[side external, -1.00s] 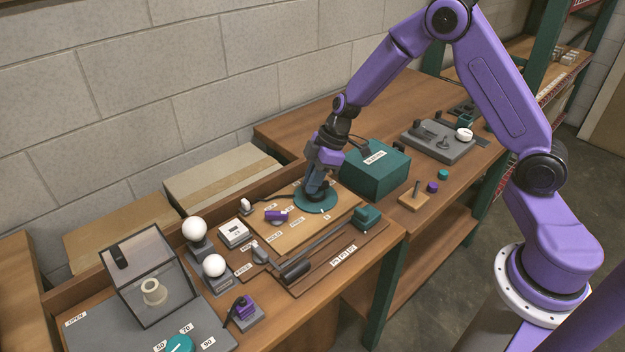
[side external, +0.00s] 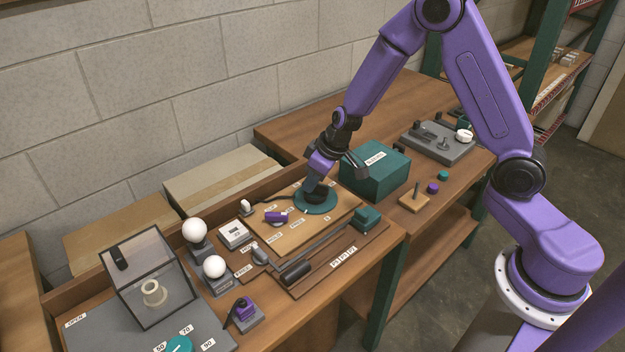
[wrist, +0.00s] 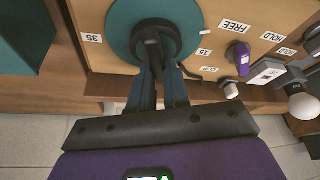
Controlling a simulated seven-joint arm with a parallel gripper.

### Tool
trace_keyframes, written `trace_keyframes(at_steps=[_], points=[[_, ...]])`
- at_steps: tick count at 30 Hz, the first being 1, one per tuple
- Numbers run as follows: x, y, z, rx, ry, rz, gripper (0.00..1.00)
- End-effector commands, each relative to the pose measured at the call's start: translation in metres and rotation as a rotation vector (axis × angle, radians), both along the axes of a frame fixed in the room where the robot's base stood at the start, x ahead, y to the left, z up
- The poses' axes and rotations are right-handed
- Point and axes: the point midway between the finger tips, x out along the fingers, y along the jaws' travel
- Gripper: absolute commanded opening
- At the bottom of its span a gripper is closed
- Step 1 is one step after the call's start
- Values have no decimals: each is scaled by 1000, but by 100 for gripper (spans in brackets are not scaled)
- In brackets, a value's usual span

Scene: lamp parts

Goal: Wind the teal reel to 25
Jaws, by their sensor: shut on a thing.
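The teal reel (side external: 316,203) is a flat disc on the tan wooden board, with a dark knob on top. It also fills the top middle of the wrist view (wrist: 190,15). My gripper (side external: 315,190) is shut on the knob, and both fingers reach it in the wrist view (wrist: 160,65). A small white mark on the reel's edge is near the label 15 (wrist: 204,52). The label 35 (wrist: 91,38) is on the other side of the reel. I see no label 25; the gripper and fingers hide part of the board.
A purple lever (wrist: 238,58) sits beside the reel, near the FREE label (wrist: 235,26). A teal box (side external: 375,170) stands close behind the reel. White bulbs (side external: 194,229), a clear-sided case (side external: 150,275) and a dark grip (side external: 295,272) stand left and in front.

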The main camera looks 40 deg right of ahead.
Motion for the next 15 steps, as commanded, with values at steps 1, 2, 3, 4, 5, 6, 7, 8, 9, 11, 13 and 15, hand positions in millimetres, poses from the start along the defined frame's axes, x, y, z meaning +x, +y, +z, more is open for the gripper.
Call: trace_keyframes(at_steps=[1,2,3,4,5,6,7,8,9,11,13,15], points=[[-1,0,0,1,2,-17,0],[0,0,0,1,1,-27,0],[-1,0,0,0,2,-40,0],[-1,0,0,0,2,-48,0],[-1,0,0,0,2,-58,0],[-1,0,0,0,2,-71,0],[-1,0,0,0,2,-79,0],[0,0,0,1,1,-89,0],[-1,0,0,0,2,-99,0],[-1,0,0,0,2,-117,0],[-1,-1,0,0,2,-136,0],[-1,0,0,0,3,-154,0]])
